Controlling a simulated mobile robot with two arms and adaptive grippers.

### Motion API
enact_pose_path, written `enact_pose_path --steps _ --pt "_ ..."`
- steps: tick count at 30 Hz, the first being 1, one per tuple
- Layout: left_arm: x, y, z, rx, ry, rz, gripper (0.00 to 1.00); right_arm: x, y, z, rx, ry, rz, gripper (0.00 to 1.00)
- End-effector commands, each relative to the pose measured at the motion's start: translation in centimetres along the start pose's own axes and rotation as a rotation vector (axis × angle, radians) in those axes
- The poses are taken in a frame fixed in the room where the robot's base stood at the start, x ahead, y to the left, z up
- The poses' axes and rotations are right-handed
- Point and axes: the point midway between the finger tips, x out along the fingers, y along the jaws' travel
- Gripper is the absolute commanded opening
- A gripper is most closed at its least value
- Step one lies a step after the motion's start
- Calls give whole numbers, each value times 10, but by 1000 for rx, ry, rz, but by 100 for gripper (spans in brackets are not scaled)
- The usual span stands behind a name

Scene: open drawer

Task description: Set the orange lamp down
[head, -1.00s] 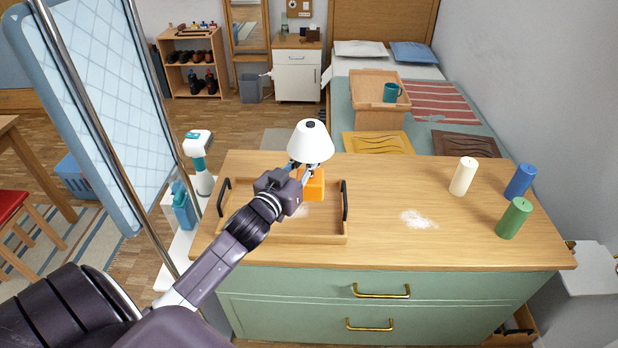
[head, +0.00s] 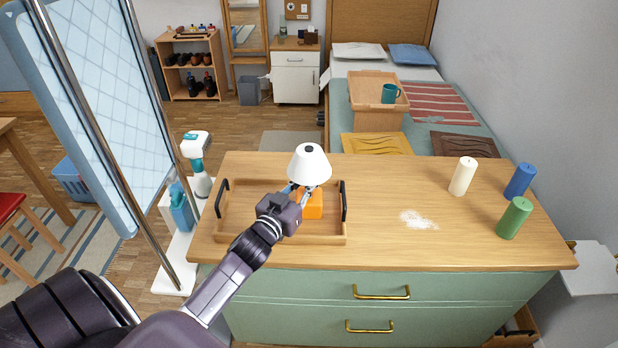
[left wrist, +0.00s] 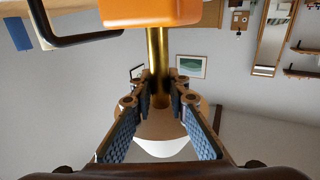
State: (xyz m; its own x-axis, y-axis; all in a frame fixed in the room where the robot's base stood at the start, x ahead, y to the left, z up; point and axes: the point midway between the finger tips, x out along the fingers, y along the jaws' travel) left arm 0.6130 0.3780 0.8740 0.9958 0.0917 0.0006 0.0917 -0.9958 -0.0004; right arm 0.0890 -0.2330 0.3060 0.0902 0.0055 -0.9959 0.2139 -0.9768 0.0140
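The orange lamp has an orange block base (head: 311,205), a brass stem and a white shade (head: 309,165). It is upright over the right part of the wooden tray (head: 235,238) on the dresser. The base appears at or very near the tray floor; I cannot tell whether it touches. My left gripper (head: 298,190) reaches in from the left. In the left wrist view, which is upside down, its padded fingers (left wrist: 161,92) are closed around the brass stem (left wrist: 157,55), between base and shade. My right gripper is not in view.
The tray has dark handles at its left (head: 222,197) and right (head: 343,200), the right one close to the lamp. A white powder patch (head: 418,219) lies on the dresser top (head: 390,180). White (head: 462,177), blue (head: 520,181) and green (head: 514,218) candles stand at the right.

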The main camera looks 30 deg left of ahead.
Motion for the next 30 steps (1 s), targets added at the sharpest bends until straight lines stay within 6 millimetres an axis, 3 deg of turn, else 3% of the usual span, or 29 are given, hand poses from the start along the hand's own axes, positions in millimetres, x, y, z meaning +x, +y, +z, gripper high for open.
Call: enact_pose_path --steps 4,16,30 --pt "0 0 0 -1 -1 0 32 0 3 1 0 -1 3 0" --pt "-5 0 -1 -2 -4 -1 32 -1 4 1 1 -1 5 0" --pt "-93 0 -1 -1 -4 -1 32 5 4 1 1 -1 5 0"
